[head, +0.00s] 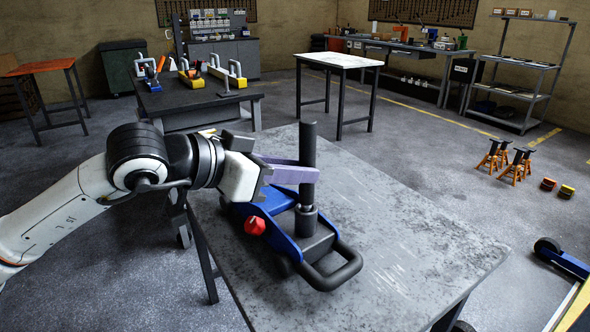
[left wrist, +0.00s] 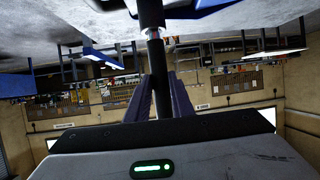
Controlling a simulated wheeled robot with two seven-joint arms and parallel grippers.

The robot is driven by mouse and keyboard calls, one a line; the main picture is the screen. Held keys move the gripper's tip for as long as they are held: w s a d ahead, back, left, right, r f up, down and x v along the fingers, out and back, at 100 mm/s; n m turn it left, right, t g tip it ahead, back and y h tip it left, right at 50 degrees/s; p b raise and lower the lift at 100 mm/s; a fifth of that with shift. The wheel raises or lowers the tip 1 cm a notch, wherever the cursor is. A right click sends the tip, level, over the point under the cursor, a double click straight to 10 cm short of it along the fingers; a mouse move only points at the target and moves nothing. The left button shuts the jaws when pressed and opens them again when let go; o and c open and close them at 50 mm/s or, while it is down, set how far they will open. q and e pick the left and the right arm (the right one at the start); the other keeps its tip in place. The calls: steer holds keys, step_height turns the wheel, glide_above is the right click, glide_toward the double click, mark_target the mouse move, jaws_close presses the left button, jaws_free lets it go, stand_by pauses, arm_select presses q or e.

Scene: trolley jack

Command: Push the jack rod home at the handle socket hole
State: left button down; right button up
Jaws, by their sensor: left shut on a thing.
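The jack rod (head: 308,145) is a dark grey bar standing about upright over the blue trolley jack (head: 281,236). My left gripper (head: 300,174) has purple fingers and is shut on the rod around its middle. The rod's lower end meets the wider black handle socket (head: 307,218) and looks in line with it; how deep it sits is hidden. In the left wrist view the rod (left wrist: 158,72) runs between both fingers (left wrist: 163,95) to the black socket (left wrist: 150,12), with a pale ring at the joint. My right gripper is not in view.
The jack stands on a grey worktable (head: 420,250) with free room to its right. A red knob (head: 254,226) and a black loop handle (head: 335,272) stick out near the socket. A dark bench (head: 200,98) and a white-topped table (head: 338,61) stand behind.

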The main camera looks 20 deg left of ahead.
arm_select(q)
steer(key=shift+f+b, duration=0.4)
steer(key=shift+b, duration=0.05)
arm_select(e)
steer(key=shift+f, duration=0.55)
arm_select(q)
steer(key=shift+f+b, duration=0.4)
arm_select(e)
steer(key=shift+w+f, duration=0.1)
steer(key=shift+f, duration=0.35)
arm_select(q)
steer(key=c, duration=1.5)
jaws_free()
steer(key=shift+o, duration=0.2)
steer(key=shift+f, duration=0.15)
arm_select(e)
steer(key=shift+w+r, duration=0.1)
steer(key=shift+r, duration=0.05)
arm_select(q)
steer(key=b+v, duration=0.2)
steer(key=v, duration=0.8)
steer(key=shift+r, duration=0.3)
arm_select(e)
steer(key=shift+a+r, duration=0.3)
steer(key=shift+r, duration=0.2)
